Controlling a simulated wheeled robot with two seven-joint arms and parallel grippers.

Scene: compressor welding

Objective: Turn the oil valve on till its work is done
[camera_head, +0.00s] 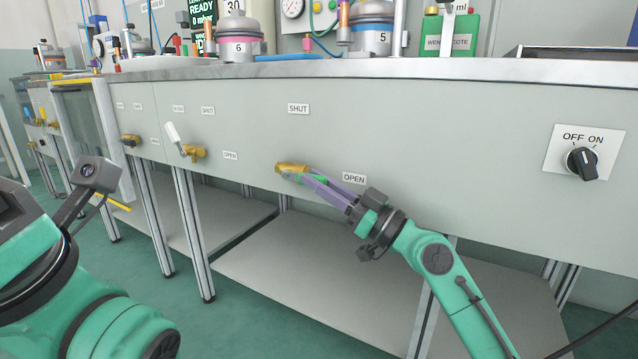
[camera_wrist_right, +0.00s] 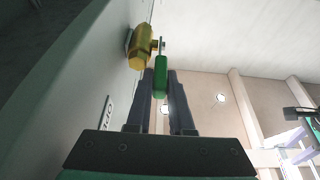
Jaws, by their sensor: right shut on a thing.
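A brass valve (camera_head: 290,167) with a green handle (camera_head: 320,179) sits low on the grey front panel. No name for it is legible. Its handle points right and slightly down, toward the OPEN label (camera_head: 354,178); the SHUT label (camera_head: 298,108) is above the valve. My right gripper (camera_head: 312,181) is shut on the green handle, and its fingers hide part of it. The right wrist view shows the brass body (camera_wrist_right: 142,48) and the green handle (camera_wrist_right: 161,78) between the fingers. My left arm shows at the left edge, but its fingers are not visible.
A white-handled valve (camera_head: 173,133) is further left on the panel, its handle pointing up-left. An OFF/ON knob (camera_head: 582,162) is at the right. The bench top (camera_head: 470,70) carries containers and gauges. A lower shelf (camera_head: 320,265) lies beneath the panel.

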